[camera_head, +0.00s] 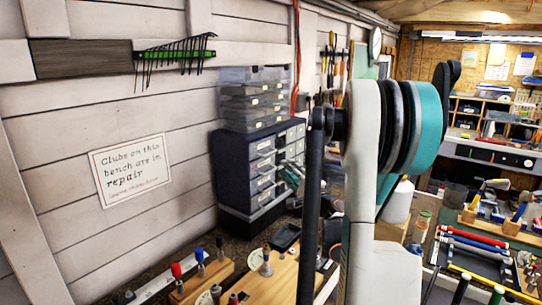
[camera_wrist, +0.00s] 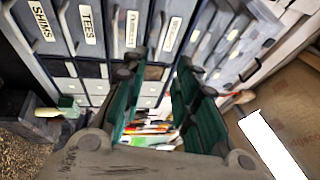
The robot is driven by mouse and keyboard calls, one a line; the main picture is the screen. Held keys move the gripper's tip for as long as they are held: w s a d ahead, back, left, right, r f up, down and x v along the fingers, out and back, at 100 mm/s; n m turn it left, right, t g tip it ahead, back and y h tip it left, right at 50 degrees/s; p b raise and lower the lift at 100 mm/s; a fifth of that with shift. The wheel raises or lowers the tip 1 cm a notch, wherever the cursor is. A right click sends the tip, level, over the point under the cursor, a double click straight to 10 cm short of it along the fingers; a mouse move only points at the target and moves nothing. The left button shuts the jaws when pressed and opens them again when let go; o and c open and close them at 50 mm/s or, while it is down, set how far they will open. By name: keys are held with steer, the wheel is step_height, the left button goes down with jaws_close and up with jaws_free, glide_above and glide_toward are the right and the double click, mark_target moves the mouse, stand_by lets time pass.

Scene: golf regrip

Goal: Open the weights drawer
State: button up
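A dark blue drawer cabinet (camera_head: 258,165) stands on the bench against the wall in the head view, with several labelled drawers. In the wrist view its drawer fronts (camera_wrist: 105,20) appear rotated. Labels reading SHIMS (camera_wrist: 41,20) and TEES (camera_wrist: 90,25) are legible; the label (camera_wrist: 172,34) farther right is too blurred for me to read, so I cannot tell which drawer is the weights drawer. My gripper (camera_wrist: 157,72) is open, its two green fingers apart in front of the drawer fronts with nothing visibly held. In the head view it shows partly at the cabinet's right side (camera_head: 291,174), mostly hidden by my arm.
A clear-drawer organizer (camera_head: 254,96) sits atop the cabinet. A wooden block with colored-topped tools (camera_head: 203,278) stands in front on the bench. A green rack of hex keys (camera_head: 175,52) hangs on the wall. Colorful items (camera_wrist: 150,128) show between my fingers.

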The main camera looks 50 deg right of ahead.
steer(key=x, duration=1.1)
steer(key=shift+w, duration=0.3)
jaws_close()
